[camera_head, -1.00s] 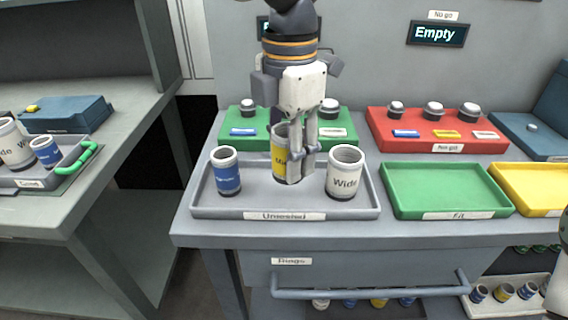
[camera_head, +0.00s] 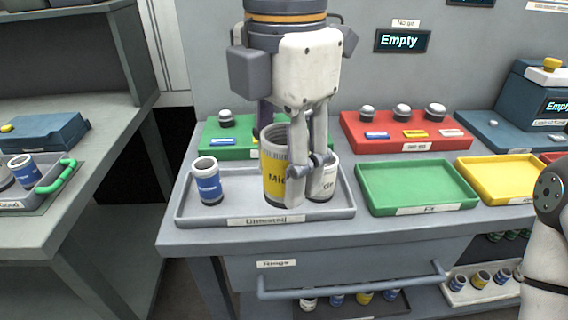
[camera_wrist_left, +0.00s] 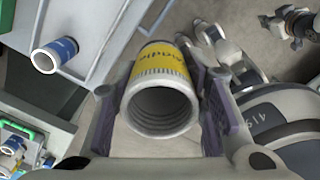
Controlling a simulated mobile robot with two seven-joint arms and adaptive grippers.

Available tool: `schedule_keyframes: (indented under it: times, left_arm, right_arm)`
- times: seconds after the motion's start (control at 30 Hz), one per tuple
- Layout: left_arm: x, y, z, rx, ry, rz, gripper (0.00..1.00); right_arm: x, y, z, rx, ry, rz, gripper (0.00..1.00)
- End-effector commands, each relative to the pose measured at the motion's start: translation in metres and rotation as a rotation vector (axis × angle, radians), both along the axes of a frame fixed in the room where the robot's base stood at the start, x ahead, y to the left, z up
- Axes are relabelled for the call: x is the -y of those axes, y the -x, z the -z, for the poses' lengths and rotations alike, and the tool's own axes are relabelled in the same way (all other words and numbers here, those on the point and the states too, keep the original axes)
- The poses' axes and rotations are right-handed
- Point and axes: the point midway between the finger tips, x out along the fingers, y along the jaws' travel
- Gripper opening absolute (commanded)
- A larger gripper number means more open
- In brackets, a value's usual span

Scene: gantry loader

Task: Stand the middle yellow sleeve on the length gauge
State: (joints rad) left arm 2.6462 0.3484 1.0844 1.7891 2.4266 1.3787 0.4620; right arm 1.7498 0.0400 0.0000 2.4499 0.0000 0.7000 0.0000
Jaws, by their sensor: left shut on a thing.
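My left gripper (camera_head: 308,165) is shut on the middle yellow sleeve (camera_head: 272,180), a white cylinder with a yellow band. It holds the sleeve upright above the grey tray, in front of the wide white sleeve (camera_head: 327,185), which is partly hidden. In the left wrist view the yellow sleeve (camera_wrist_left: 160,95) sits between the fingers, its open end facing the camera. A blue device with a yellow button (camera_head: 550,64), at the far right, looks like the length gauge; its label is too small to read surely. An arm end, possibly my right gripper (camera_wrist_left: 288,24), shows small in the left wrist view.
The grey tray (camera_head: 190,216) also holds a blue sleeve (camera_head: 207,181). Green (camera_head: 375,208) and yellow (camera_head: 470,190) trays lie to its right and look empty. A red panel (camera_head: 370,142) with several knobs stands behind. My right arm (camera_head: 550,215) shows at the right edge.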

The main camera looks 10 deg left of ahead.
Motion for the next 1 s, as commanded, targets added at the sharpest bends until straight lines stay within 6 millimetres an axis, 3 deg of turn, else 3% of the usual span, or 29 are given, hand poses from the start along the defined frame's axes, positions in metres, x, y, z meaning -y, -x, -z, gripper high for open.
schedule_keyframes:
  times: [0.53, 1.0]
  left_arm:
    - [0.0, 0.0, -0.036, 0.002, 0.002, 0.001, 0.0]
    - [-0.001, -0.001, -0.038, 0.001, 0.002, -0.005, 0.0]
  right_arm:
    - [0.0, 0.0, 0.0, 0.001, 0.0, 0.0, 0.0]
    - [0.0, 0.0, 0.0, 0.001, 0.0, 0.0, 0.0]
